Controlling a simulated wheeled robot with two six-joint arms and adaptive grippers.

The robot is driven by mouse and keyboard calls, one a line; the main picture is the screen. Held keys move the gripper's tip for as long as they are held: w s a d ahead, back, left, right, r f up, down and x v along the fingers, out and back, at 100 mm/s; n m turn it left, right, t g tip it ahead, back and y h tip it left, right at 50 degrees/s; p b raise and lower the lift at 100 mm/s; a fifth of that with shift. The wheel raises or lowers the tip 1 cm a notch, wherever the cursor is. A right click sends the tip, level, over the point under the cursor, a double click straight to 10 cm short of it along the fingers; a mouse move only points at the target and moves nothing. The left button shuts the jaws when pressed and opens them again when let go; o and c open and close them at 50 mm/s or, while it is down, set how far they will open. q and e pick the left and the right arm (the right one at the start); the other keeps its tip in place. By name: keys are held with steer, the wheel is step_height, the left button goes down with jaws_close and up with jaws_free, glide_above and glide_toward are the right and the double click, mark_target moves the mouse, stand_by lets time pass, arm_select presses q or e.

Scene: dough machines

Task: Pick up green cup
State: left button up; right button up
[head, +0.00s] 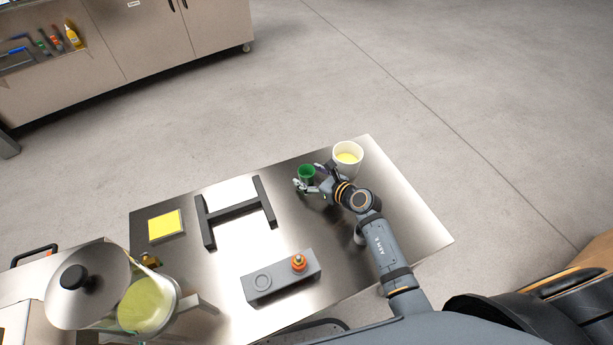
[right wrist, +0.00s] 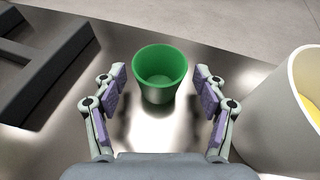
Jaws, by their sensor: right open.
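The green cup (head: 306,173) stands upright on the metal table near its far edge. In the right wrist view the green cup (right wrist: 160,74) is empty and sits centred ahead of my gripper. My right gripper (head: 308,188) is open, with its fingers close to the cup on the near side. In the right wrist view the fingers of my right gripper (right wrist: 160,95) are spread to the left and right of the cup's near part, with gaps on both sides. My left gripper is not in view.
A white container (head: 347,163) with yellow contents stands right of the cup. A dark H-shaped frame (head: 237,213) lies left of it. A yellow pad (head: 165,225), a grey box with an orange button (head: 281,279) and a lidded dough machine (head: 146,304) are farther left or nearer.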

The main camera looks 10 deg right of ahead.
steer(key=shift+c, duration=0.2)
steer(key=c, duration=1.1)
steer(key=shift+o, duration=0.2)
steer(key=shift+r, duration=0.65)
steer(key=d+r, duration=1.1)
steer(key=d, duration=0.3)
steer(key=shift+r, duration=0.35)
